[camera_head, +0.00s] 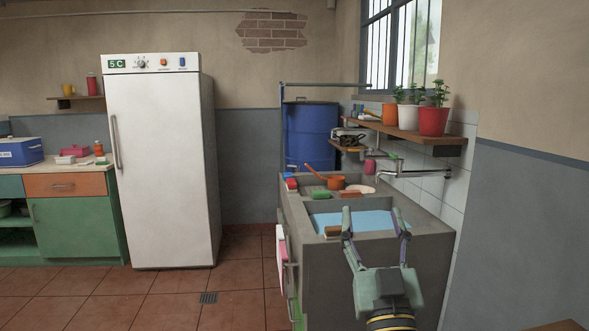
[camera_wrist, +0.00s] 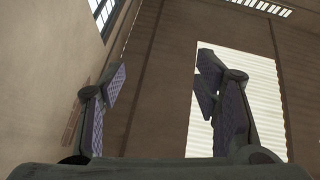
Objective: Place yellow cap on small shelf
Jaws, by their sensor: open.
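My gripper (camera_head: 373,222) is open in front of the stone sink, with its fingers pointing up and spread apart. The wrist view also shows my gripper (camera_wrist: 160,78) open, with nothing between the fingers. A small yellow cup-like thing (camera_head: 68,89) stands at the far left in the head view, on a small wall shelf (camera_head: 84,98). I cannot tell whether it is the yellow cap; no other clearly yellow cap shows. Another small shelf (camera_head: 346,148) is under the long window shelf, with items on it. My gripper is apart from all of these.
The sink (camera_head: 290,215) holds blue water, with an orange pan (camera_head: 336,182) and brushes on its ledge. A tap (camera_head: 420,175) juts over it. Potted plants stand on the long shelf (camera_head: 448,137). A white fridge (camera_head: 160,160) stands left.

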